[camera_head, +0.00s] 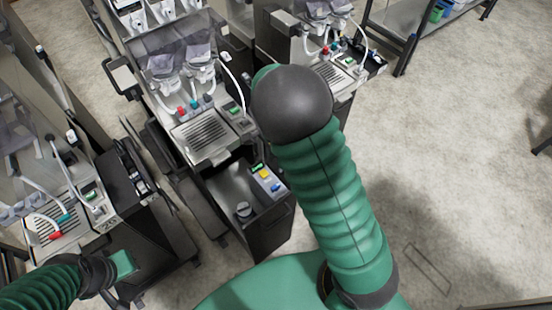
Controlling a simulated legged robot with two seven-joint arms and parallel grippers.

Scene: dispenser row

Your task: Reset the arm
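My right arm (325,190) rises from the bottom of the head view, with green ribbed sleeves and a dark grey round joint (290,103) at its top. A bit of green shows behind that joint; the rest of this arm and its fingers are hidden. My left arm (40,285) enters at the lower left, with a green sleeve, a dark grey joint and a short green part beyond it. No fingertips of either gripper can be made out. I see nothing held.
A dispenser (200,130) with a drip tray stands left of my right arm, above a dark cabinet (270,235). Another dispenser (335,75) is behind the arm, and one (60,215) stands near my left arm. Open floor (460,150) lies to the right.

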